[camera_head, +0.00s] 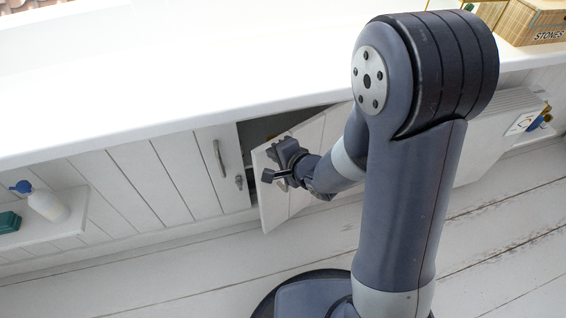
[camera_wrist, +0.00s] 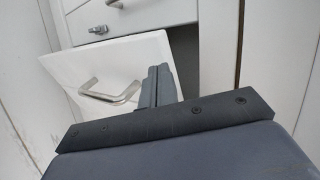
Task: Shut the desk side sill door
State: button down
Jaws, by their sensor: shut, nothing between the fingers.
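The white sill door (camera_head: 272,212) stands ajar, swung out from the low white cabinet under the sill. A dark opening (camera_head: 262,128) shows behind it. In the wrist view the door (camera_wrist: 105,62) is left of centre with its metal bar handle (camera_wrist: 108,97), and the dark gap is to its right. My gripper (camera_head: 270,178) is shut and empty in front of the door's outer face. In the wrist view its fingers (camera_wrist: 159,70) overlap the door's right part, right of the handle. I cannot tell if they touch it. My arm hides part of the door in the head view.
A closed neighbouring door with a handle (camera_head: 219,157) and a latch (camera_head: 239,182) is left of the opening. A wooden box (camera_head: 535,24) stands at top right.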

jog(key=shift+w+a, duration=0.15)
jog(key=w+a+p, duration=0.2)
jog(key=w+a, duration=0.3)
jog(key=w, duration=0.2)
jog(key=shift+w+p, duration=0.2)
jog(key=shift+p, duration=0.2)
jog(key=shift+s, duration=0.1)
